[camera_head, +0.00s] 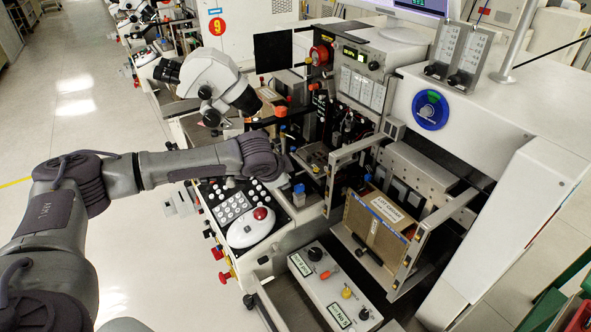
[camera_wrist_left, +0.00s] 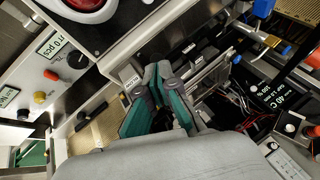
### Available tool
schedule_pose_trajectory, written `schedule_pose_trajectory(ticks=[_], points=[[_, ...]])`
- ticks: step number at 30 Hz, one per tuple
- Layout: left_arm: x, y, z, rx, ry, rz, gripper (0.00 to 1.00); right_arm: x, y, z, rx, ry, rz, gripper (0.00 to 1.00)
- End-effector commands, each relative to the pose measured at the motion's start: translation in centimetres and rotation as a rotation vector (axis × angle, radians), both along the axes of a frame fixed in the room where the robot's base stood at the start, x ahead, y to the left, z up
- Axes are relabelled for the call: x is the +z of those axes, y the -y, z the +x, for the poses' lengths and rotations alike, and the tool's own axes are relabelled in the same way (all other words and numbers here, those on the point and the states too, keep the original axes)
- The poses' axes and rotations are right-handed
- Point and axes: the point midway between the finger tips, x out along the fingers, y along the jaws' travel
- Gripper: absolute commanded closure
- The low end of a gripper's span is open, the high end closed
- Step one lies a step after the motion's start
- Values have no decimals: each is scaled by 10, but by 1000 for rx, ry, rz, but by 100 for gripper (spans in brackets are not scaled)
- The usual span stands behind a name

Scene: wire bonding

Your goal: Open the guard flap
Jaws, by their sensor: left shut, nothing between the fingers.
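My left gripper (camera_head: 288,164) is at the end of the arm from the left, over the machine's front, small and dark in the head view. In the left wrist view its green-sided fingers (camera_wrist_left: 158,72) are together and empty, above the metal frame parts. I cannot clearly make out which part is the guard flap. Metal bars (camera_head: 357,146) stand to the right of the gripper, around the machine's opening. A brown box labelled "LOT CHANGE" (camera_head: 374,232) sits to the lower right, apart from the gripper. My right gripper is not in view.
A button panel with a trackball (camera_head: 250,226) lies below my left forearm. A control box with coloured knobs (camera_head: 334,290) is at the front. A microscope (camera_head: 217,83) stands behind the arm. Cables and small parts crowd the machine's inside (camera_wrist_left: 232,108).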

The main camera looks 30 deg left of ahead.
Motion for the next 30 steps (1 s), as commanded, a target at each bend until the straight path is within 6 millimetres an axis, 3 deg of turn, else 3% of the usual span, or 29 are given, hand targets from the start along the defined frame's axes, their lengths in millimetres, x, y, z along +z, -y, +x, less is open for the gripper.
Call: schedule_pose_trajectory(ticks=[16,30], points=[[-3,0,-2,-3,47,-27,100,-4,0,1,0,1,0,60],[5,7,10,-2,45,-26,100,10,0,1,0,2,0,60]])
